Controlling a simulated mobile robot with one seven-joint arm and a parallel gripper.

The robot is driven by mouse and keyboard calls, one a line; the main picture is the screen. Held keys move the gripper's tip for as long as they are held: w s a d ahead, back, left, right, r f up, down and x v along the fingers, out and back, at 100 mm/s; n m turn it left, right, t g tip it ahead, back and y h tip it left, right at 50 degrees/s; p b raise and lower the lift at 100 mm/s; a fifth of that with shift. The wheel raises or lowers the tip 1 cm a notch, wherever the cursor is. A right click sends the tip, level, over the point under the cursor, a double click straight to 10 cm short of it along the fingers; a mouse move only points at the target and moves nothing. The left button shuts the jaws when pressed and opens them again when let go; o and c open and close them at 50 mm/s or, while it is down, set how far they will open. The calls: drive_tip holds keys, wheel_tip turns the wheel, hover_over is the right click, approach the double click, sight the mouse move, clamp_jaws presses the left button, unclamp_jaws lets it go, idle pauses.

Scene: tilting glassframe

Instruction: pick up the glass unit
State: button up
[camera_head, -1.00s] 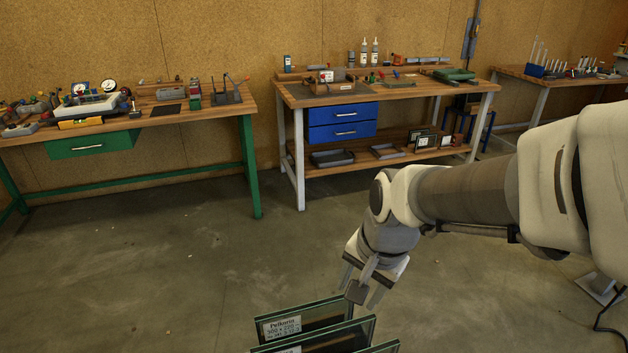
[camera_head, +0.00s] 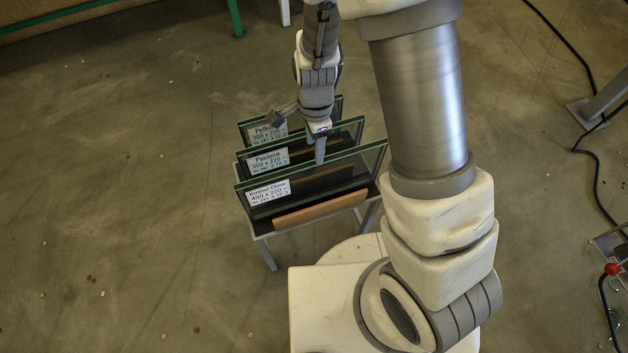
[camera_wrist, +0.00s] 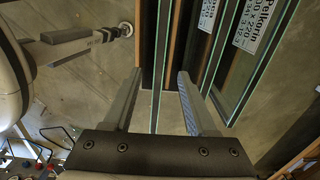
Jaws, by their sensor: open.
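Three framed glass units with white labels stand in a row, leaning slightly, in the head view. The front one (camera_head: 350,168) is the widest, the middle one (camera_head: 345,133) is labelled 350 x 220, and the rear one (camera_head: 298,118) is the Pelkorin unit. My gripper (camera_head: 320,150) points down over the row, with one finger visible before the middle unit; the other is hidden. In the wrist view my gripper (camera_wrist: 160,98) is open, and a glass edge (camera_wrist: 163,65) runs between its fingers. The Pelkorin label (camera_wrist: 255,25) lies right of them. I cannot tell how deep the fingers reach.
A small metal rack (camera_head: 265,252) with a wooden front bar (camera_head: 320,210) carries the units, close to my base. A black cable (camera_head: 597,165) lies at the right.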

sight(314, 171)
wheel_tip(314, 171, down, 12)
drive_tip(key=b, duration=0.3)
drive_tip(key=shift+b, duration=0.4)
clamp_jaws()
drive_tip(key=shift+a+r, duration=0.1)
idle(1.0)
